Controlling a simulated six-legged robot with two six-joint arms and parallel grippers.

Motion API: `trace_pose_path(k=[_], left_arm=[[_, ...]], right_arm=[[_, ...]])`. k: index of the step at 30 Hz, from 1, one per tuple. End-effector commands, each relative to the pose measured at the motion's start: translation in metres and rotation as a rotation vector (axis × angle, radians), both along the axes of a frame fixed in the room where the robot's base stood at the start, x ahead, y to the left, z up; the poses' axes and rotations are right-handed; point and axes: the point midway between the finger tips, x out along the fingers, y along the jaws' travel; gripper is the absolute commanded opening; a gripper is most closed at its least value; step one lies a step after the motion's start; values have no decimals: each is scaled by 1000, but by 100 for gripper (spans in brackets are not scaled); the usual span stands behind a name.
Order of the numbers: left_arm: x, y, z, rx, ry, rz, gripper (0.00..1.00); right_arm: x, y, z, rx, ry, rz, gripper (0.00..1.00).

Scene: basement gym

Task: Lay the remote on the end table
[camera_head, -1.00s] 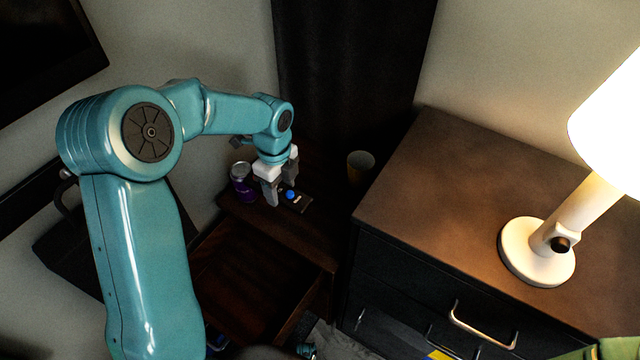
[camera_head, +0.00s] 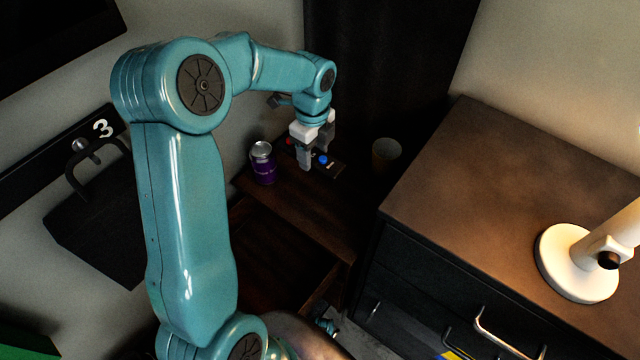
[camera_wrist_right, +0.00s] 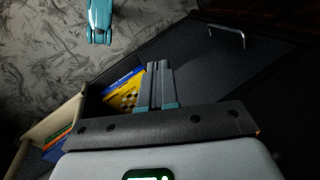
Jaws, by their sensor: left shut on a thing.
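The remote (camera_head: 335,169) is dark, with a blue button and a red spot near its other end. My left gripper (camera_head: 317,158) is shut on it, and its fingers hide the middle. The remote is over the far part of the dark wooden end table (camera_head: 300,212); I cannot tell whether it touches the top. My right gripper (camera_wrist_right: 155,72) shows in the right wrist view with its two grey fingers together and nothing between them.
A purple can (camera_head: 263,165) stands left of the remote on the end table. A cup (camera_head: 386,153) is to its right. A brown-topped dresser (camera_head: 470,190) with a white lamp (camera_head: 577,264) stands at the right. A dark curtain (camera_head: 390,60) hangs behind.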

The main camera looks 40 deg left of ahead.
Motion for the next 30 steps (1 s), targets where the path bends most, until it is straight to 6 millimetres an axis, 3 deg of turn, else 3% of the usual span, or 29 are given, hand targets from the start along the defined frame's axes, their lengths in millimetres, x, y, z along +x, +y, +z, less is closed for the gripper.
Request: trace_pose_path(k=[1,3,9,17,23,30], left_arm=[[-1,0,-20,-1,5,0,18],[-1,0,-41,-1,4,0,18],[1,1,-86,-1,2,-1,18],[3,2,-109,1,0,-4,18],[3,1,-140,0,1,-5,18],[4,2,-141,1,-2,-5,18]], right_arm=[[0,0,-7,0,0,0,0],[0,0,-11,0,0,0,0],[0,0,-20,0,0,0,0],[0,0,-25,0,0,0,0],[0,0,-32,0,0,0,0],[0,0,-31,0,0,0,0]])
